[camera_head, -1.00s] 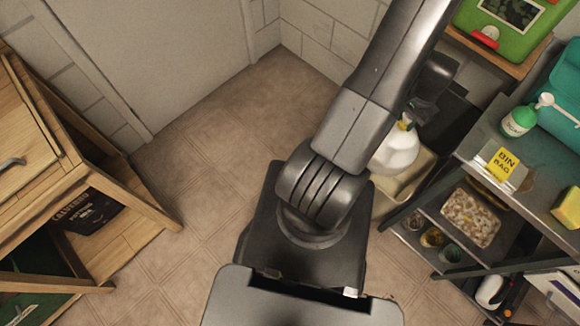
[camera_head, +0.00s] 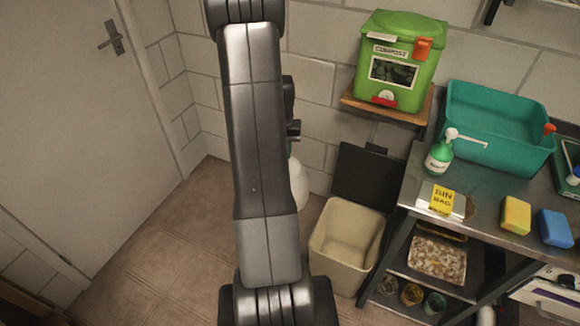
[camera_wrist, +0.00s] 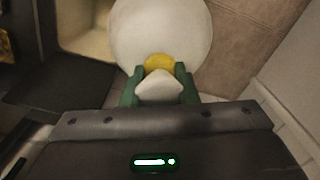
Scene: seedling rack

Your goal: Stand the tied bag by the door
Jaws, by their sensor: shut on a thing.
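The white tied bag (camera_wrist: 160,30) hangs from my gripper (camera_wrist: 160,82) in the wrist view. The green fingers are shut on its neck, just behind a yellow tie (camera_wrist: 159,62). In the head view most of the bag is hidden behind my arm; a white edge of it (camera_head: 299,183) shows to the right of the arm, left of the bin. My gripper itself is mostly hidden there. The grey door (camera_head: 80,120) with a dark handle is at the left, shut. I cannot tell how high the bag is above the floor.
An empty beige bin (camera_head: 345,245) stands on the floor, its dark lid (camera_head: 372,180) behind it. A green compost box (camera_head: 400,60) sits on a wall shelf. Floor before the door is clear.

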